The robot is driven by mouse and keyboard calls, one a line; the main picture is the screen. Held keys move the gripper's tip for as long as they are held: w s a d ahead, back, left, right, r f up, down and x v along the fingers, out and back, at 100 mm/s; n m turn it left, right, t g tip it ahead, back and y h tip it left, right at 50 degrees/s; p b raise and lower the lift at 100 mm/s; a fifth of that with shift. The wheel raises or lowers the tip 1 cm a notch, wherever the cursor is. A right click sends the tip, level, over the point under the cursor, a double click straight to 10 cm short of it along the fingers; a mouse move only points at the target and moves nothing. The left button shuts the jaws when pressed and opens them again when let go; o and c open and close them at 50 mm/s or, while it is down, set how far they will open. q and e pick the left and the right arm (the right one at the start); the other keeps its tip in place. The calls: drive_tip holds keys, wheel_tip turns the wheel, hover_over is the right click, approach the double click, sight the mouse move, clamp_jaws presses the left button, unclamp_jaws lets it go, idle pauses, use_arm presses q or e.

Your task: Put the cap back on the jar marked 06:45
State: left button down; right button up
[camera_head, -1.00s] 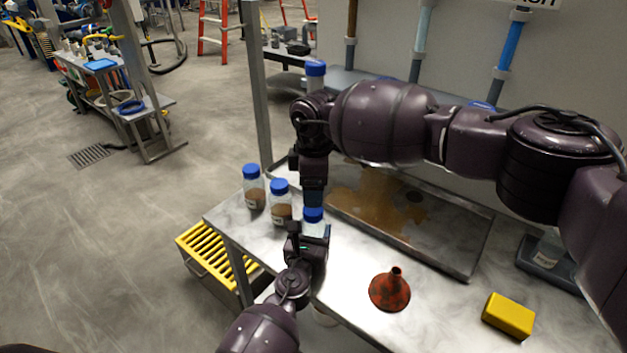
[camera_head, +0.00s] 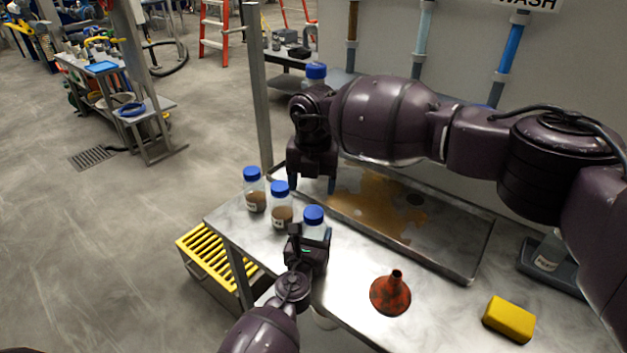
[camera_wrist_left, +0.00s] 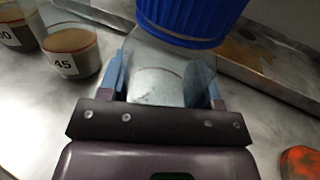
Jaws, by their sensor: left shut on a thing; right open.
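My left gripper (camera_wrist_left: 165,85) is shut around a clear jar (camera_wrist_left: 160,68) at the table's front edge. A blue cap (camera_wrist_left: 190,18) sits on this jar's mouth and looks level; the cap also shows in the head view (camera_head: 313,214). No marking on this jar is readable. My right gripper (camera_head: 311,183) is open and empty, pointing down above and behind the cap, apart from it. To the left stand two blue-capped jars with brown contents, a middle one (camera_head: 281,212) and a far one (camera_head: 255,198). In the left wrist view the middle jar's label ends in 45 (camera_wrist_left: 64,64).
A metal tray (camera_head: 455,262) with a brown spill lies behind. A rust-red funnel (camera_head: 390,295) and a yellow sponge (camera_head: 509,319) are on the table to the right. Another blue-capped jar (camera_head: 315,72) stands at the back behind my right arm. A yellow-slatted crate (camera_head: 213,262) is below the table's left end.

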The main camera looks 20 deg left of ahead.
sight(314, 211)
drive_tip(key=n, duration=0.4)
drive_tip(key=shift+r, duration=0.15)
drive_tip(key=n, duration=0.4)
drive_tip(key=shift+n, duration=0.3)
drive_tip(key=n, duration=0.4)
drive_tip(key=shift+d, duration=0.1)
drive_tip(key=n, duration=0.4)
drive_tip(key=shift+f, duration=4)
